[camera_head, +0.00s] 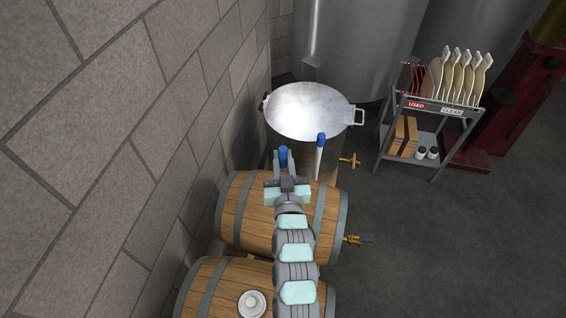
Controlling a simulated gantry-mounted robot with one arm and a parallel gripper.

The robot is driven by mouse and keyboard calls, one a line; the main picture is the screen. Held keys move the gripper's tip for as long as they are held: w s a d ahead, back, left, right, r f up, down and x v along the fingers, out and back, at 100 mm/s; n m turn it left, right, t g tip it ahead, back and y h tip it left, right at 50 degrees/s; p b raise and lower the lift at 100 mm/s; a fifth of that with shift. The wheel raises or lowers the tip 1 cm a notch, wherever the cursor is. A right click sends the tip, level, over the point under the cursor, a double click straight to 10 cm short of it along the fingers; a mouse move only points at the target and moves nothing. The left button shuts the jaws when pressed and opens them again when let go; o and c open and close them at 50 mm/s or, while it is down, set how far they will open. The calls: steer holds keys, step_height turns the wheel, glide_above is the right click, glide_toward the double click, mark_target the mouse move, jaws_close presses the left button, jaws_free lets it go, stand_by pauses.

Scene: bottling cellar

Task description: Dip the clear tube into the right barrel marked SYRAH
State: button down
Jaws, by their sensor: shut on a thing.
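My gripper (284,164) is above the far end of the upper barrel (236,212). It is shut on a blue-ended thing (283,153), which looks like the clear tube. Only the blue end shows clearly; its lower part cannot be made out. A white rod with a blue top (319,157) stands upright just right of my gripper, apart from it. A second barrel (208,287) lies nearer, at the bottom, partly cut off. I can read no SYRAH mark on either barrel. My arm hides part of both.
A white round bung or cap (251,304) sits on the nearer barrel. A lidded steel vat (310,110) stands beyond the barrels. A brick wall (120,120) is close on the left. A grey cart (440,145) stands at the right. The floor (450,250) at lower right is clear.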

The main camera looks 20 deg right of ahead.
step_height(320, 180, up, 21)
steer(key=p, duration=0.6)
stand_by(0.4)
stand_by(0.4)
